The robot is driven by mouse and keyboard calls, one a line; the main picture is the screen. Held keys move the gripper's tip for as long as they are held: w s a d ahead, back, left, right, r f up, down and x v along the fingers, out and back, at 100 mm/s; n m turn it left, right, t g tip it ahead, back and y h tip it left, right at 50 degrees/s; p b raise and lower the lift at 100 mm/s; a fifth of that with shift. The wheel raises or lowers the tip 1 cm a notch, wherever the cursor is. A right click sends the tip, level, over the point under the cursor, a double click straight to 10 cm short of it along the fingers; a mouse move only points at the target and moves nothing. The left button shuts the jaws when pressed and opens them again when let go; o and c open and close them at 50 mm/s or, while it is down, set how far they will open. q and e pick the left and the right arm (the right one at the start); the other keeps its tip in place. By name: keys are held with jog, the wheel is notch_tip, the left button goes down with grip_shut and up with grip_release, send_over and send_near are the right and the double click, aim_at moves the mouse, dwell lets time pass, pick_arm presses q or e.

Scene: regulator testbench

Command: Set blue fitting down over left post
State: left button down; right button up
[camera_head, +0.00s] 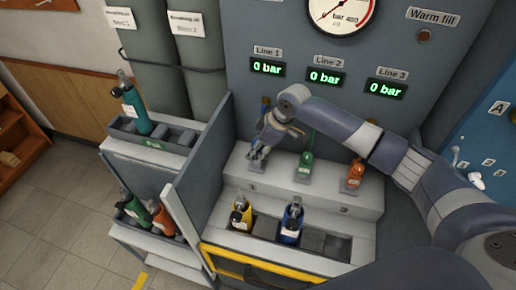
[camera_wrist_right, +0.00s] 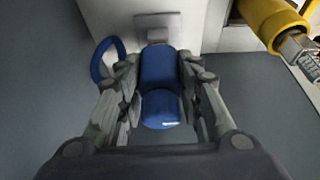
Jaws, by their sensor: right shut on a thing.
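My right gripper (camera_head: 258,156) reaches in from the right over the upper step, under the Line 1 display. In the right wrist view it (camera_wrist_right: 161,105) is shut on the blue fitting (camera_wrist_right: 160,72), with fingers on both sides of its body. A blue loop (camera_wrist_right: 103,60) shows to the left of the body. Beyond the fitting is a grey plate (camera_wrist_right: 157,19) on a pale surface. The left post is mostly hidden by the gripper, so I cannot tell whether the fitting touches it. My left gripper is not in view.
A green fitting (camera_head: 306,163) and an orange fitting (camera_head: 353,174) stand to the right on the same step. Below, a tray holds a yellow cylinder (camera_head: 240,214) and a blue cylinder (camera_head: 291,221). A grey partition (camera_head: 202,180) stands to the left.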

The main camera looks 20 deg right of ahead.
jog(key=shift+f, duration=0.6)
jog(key=o, duration=1.3)
jog(key=v, duration=1.2)
jog(key=shift+a+r, duration=0.1)
